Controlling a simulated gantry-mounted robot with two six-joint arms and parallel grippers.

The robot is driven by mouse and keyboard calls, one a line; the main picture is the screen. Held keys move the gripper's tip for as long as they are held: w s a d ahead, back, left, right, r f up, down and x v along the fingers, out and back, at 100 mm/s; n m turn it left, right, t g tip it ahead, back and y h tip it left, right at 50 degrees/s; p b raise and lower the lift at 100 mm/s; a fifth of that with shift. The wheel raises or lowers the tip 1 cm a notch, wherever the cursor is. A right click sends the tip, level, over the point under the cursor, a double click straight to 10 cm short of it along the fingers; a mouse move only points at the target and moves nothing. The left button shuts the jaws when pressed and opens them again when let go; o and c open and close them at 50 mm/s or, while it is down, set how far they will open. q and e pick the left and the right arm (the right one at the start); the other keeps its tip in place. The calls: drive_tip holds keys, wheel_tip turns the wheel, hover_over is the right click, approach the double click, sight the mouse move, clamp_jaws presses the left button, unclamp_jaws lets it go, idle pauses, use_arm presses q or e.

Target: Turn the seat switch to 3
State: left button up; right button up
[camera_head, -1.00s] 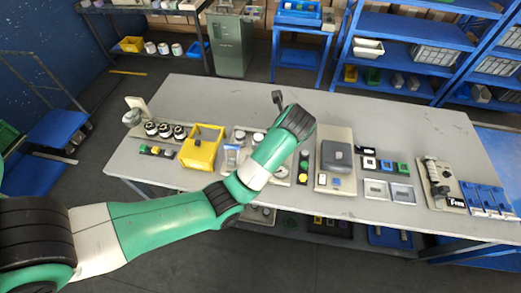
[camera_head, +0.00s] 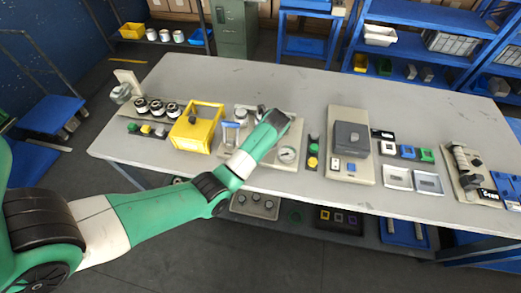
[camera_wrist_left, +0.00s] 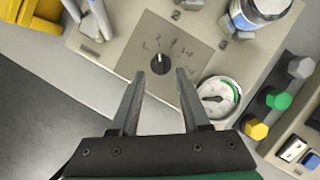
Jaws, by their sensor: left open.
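The seat switch is a small black round knob (camera_wrist_left: 160,64) on a grey square plate with printed marks around it, in the left wrist view. Its pale pointer line faces roughly up in that view, toward the middle marks; the marks are too small to read surely. My left gripper (camera_wrist_left: 159,76) is open, with one finger on each side of the knob and a gap to both. I cannot tell how far above the plate the fingertips are. In the head view my left arm's wrist (camera_head: 262,133) covers the switch and the fingers.
A round white gauge (camera_wrist_left: 218,97) sits right of the switch on the same panel. Green (camera_wrist_left: 278,100) and yellow (camera_wrist_left: 254,128) buttons stand farther right. A yellow box (camera_head: 195,138) is left of the panel. The back of the table (camera_head: 300,82) is clear.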

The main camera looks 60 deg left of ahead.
use_arm(q)
drive_tip(key=x, duration=0.3)
drive_tip(key=shift+a+f+b, duration=0.1)
drive_tip(key=shift+f+b, duration=0.05)
drive_tip(key=shift+b, duration=0.25)
clamp_jaws()
